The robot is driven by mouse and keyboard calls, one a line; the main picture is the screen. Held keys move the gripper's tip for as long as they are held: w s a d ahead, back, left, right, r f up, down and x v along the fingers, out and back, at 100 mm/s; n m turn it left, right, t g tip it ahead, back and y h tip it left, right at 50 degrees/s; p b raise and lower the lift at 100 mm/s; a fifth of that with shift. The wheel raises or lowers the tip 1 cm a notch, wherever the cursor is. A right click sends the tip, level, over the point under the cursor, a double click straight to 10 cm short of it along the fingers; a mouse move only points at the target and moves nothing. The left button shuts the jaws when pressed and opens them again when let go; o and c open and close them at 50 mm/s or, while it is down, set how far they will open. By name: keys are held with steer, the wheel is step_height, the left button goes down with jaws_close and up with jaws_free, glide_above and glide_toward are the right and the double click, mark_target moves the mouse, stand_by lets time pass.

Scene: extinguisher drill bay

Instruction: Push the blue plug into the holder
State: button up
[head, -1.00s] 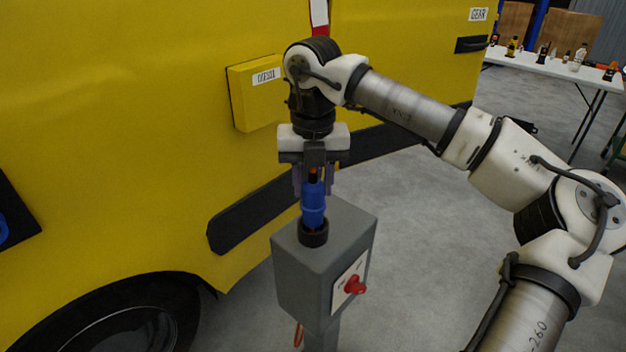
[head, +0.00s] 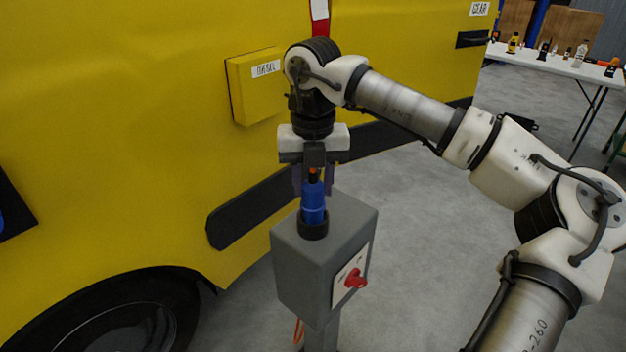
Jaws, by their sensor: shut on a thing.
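The blue plug (head: 313,204) stands upright at the black round holder (head: 313,228) on top of the grey box. Its lower end is hidden inside or behind the holder's rim, so I cannot tell how deep it sits. My gripper (head: 314,182) points straight down above the box and is shut on the plug's upper part. A dark orange-and-black piece shows between the fingers, above the blue body.
The grey box (head: 308,265) stands on a post and has a red switch (head: 355,279) on its front. A yellow vehicle (head: 120,120) with a diesel flap (head: 256,88) is close behind and left. A white table (head: 548,63) with bottles stands far right. Grey floor between is clear.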

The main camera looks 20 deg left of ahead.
steer(key=shift+f+b, duration=0.6)
steer(key=shift+f, duration=0.2)
steer(key=o, duration=1.2)
steer(key=shift+c, duration=0.2)
